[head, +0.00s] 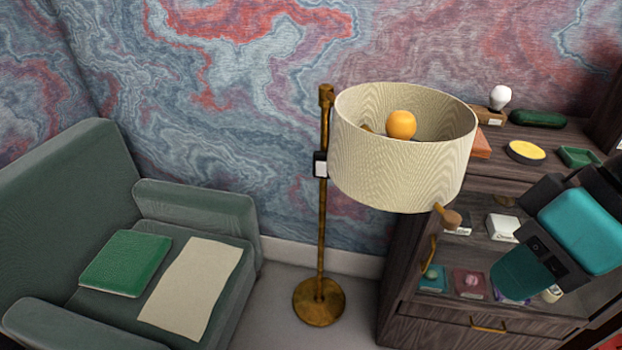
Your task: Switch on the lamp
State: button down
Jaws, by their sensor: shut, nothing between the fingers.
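The lamp is a floor lamp with a wide cream fabric shade (400,165), a brass pole (323,235) and a round brass base (319,302). An orange-yellow round bulb (401,125) shows inside the open top of the shade. A small black-edged box with a white face (321,165) sits on the pole left of the shade; it looks like a switch. My teal and black arm is at the right, in front of the cabinet and apart from the lamp. I cannot make out my gripper's fingers.
A green armchair (195,205) at the left holds a green book-like item (126,263) and a beige sheet (190,288). A dark wooden cabinet (440,328) with small items stands right of the lamp. A brown knob-like piece (452,219) shows below the shade. Grey floor is clear around the base.

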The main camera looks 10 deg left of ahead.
aim_at(321, 166)
jog(key=z, duration=0.05)
jog(key=k, duration=1.55)
jog(key=z, duration=0.95)
jog(key=i, duration=1.9)
jog(key=u, duration=2.1)
